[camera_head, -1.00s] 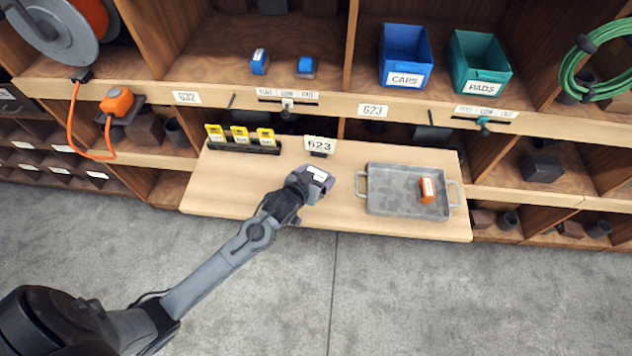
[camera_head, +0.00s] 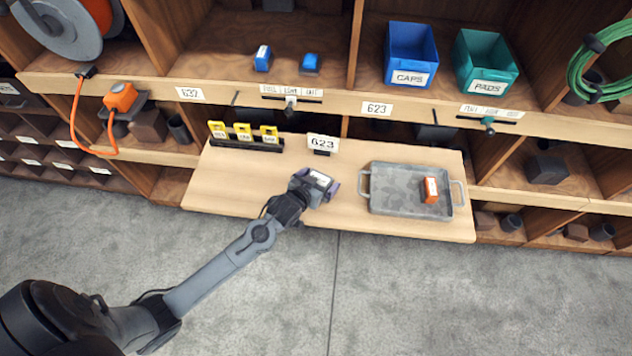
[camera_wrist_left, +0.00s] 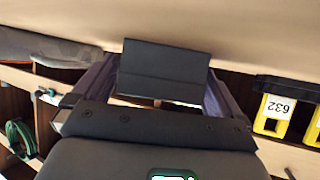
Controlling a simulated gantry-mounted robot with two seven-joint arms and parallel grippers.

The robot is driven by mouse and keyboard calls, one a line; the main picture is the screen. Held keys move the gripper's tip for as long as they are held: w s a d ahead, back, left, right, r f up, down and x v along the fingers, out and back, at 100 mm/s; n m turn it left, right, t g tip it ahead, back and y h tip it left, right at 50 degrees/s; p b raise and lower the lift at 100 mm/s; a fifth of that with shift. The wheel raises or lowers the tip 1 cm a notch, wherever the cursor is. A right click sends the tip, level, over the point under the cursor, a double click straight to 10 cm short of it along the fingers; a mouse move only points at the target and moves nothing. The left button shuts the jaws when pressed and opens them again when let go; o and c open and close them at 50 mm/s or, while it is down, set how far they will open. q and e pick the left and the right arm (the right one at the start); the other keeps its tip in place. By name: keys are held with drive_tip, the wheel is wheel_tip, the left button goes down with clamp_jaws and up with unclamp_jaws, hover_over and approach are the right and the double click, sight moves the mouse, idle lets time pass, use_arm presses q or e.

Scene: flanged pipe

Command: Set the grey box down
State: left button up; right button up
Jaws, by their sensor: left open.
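The grey box (camera_head: 319,179) has a pale label on top and is at the front middle of the pull-out wooden board (camera_head: 240,185). It appears to rest on the board, but its underside is hidden. My left gripper (camera_head: 316,187) is open, with a purple-grey finger on either side of the box. In the left wrist view the dark face of the box (camera_wrist_left: 165,70) shows between the two spread fingers (camera_wrist_left: 162,90). My right gripper is in neither view.
A grey metal tray (camera_head: 390,203) with an orange box (camera_head: 431,190) is to the right on the board. A 623 sign (camera_head: 323,143) and a rack of yellow tags (camera_head: 245,137) stand at the back. Board left of my gripper is clear.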

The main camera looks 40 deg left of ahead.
use_arm(q)
drive_tip(key=shift+s+d+r, duration=0.1)
drive_tip(key=shift+s+r, duration=0.25)
drive_tip(key=shift+r, duration=0.05)
drive_tip(key=p+v, duration=0.2)
drive_tip(key=v, duration=0.8)
drive_tip(key=shift+s, duration=0.2)
drive_tip(key=s+d+f+m+g+h, duration=0.1)
drive_tip(key=s+d+g, duration=0.4)
drive_tip(key=s, duration=0.5)
drive_tip(key=shift+m, duration=0.4)
drive_tip(key=s+g, duration=0.1)
drive_tip(key=s, duration=0.1)
drive_tip(key=s+d+m+g, duration=0.1)
drive_tip(key=s, duration=0.2)
drive_tip(key=s+g, duration=0.1)
drive_tip(key=s, duration=0.2)
drive_tip(key=shift+d+r+g, duration=0.25)
drive_tip(key=shift+r+g, duration=0.05)
drive_tip(key=shift+r, duration=0.05)
drive_tip(key=c, duration=0.3)
